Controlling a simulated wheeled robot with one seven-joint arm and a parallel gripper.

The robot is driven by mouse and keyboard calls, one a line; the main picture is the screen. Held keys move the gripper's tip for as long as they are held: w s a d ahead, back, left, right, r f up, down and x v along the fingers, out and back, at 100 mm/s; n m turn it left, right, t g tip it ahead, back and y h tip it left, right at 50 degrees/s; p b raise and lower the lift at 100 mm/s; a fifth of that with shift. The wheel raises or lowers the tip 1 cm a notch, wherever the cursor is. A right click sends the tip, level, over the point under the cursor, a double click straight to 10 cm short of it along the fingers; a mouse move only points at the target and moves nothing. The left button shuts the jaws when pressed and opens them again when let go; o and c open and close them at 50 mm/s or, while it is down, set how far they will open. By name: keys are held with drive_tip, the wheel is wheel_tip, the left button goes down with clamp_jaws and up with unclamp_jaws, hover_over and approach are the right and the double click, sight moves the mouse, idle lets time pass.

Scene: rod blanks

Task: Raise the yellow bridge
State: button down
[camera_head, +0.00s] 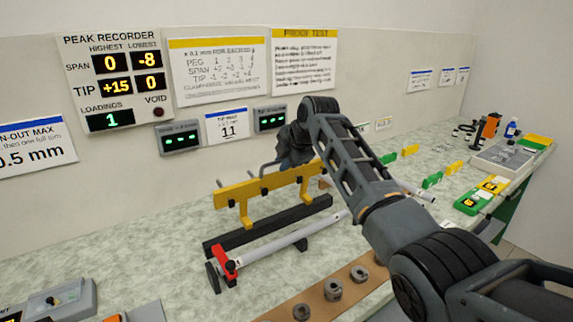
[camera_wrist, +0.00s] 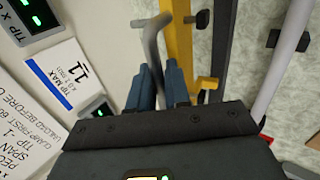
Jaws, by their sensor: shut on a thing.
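The yellow bridge (camera_head: 240,192) is a long bar with hooked legs, above a black beam (camera_head: 260,232) on the bench. In the wrist view the yellow bar (camera_wrist: 180,45) runs just right of my fingers. My gripper (camera_wrist: 157,76) is shut on a grey bent handle (camera_wrist: 153,40) beside the bar; the handle also shows in the head view (camera_head: 266,166). I cannot tell whether the bridge's legs touch the beam or hang clear.
A pale rod (camera_head: 290,239) with a red clamp (camera_head: 228,263) lies in front of the beam. A brown strip with grey rings (camera_head: 333,289) is nearer. The wall carries a peak recorder (camera_head: 110,80) and signs. Green and yellow blocks stand at right.

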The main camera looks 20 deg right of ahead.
idle(0.3)
drive_tip(key=c, duration=1.3)
unclamp_jaws()
drive_tip(key=shift+f, duration=0.1)
drive_tip(key=shift+o, duration=0.2)
drive_tip(key=v, duration=0.8)
drive_tip(key=shift+b, duration=0.3)
drive_tip(key=shift+w, duration=0.15)
